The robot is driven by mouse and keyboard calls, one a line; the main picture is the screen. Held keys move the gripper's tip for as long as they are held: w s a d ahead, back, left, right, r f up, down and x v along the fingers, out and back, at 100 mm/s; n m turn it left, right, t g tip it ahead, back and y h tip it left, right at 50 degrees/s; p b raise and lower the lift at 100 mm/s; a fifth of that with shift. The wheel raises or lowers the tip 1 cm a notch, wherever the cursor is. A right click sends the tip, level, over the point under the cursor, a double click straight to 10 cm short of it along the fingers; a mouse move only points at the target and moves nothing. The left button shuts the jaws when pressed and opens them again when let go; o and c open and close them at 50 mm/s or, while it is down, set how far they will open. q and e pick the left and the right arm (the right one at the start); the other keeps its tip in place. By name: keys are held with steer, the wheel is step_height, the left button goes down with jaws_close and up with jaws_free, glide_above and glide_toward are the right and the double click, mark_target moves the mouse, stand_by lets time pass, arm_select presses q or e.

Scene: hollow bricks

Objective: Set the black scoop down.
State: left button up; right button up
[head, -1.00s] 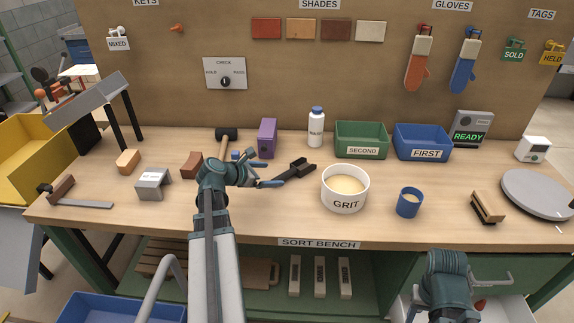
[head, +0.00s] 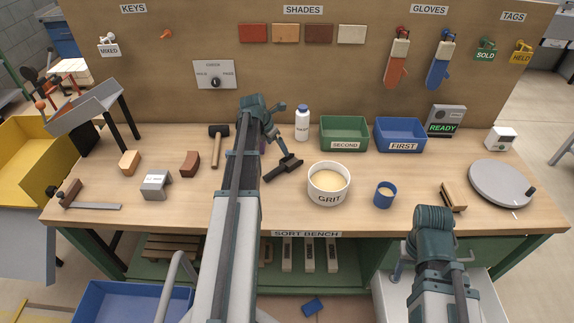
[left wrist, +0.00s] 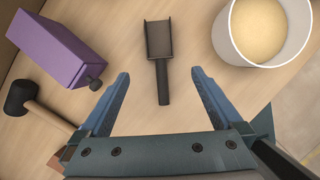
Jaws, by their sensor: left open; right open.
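The black scoop (head: 284,168) lies on the bench, left of the white GRIT tub (head: 328,186). In the left wrist view the scoop (left wrist: 158,42) has its pan pointing away and its handle towards my jaws. My left gripper (left wrist: 160,74) is open and empty, its fingers apart on either side of the handle's line without touching it.
A purple box (left wrist: 58,42) and black-headed mallet (head: 217,143) are left of the scoop. A white bottle (head: 302,124), green SECOND bin (head: 344,133) and blue FIRST bin (head: 400,134) stand behind. A blue cup (head: 385,195) is right of the tub. Bare wood lies in front of the scoop.

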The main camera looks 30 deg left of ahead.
arm_select(q)
steer(key=b, duration=0.7)
glide_toward(287, 162)
steer(key=shift+s+d+f, duration=0.6)
steer(key=shift+s+d, duration=0.1)
steer(key=shift+d, duration=0.25)
steer(key=shift+w+f, duration=0.1)
steer(key=shift+w, duration=0.05)
steer(key=shift+f+b, duration=0.1)
steer(key=shift+b, duration=0.2)
steer(key=b+x, duration=0.4)
steer(key=x, duration=0.1)
steer(key=shift+w+b, duration=0.15)
steer(key=shift+b, duration=0.15)
steer(key=shift+c, duration=0.2)
jaws_close()
step_height(287, 162, up, 10)
steer(key=p, duration=1)
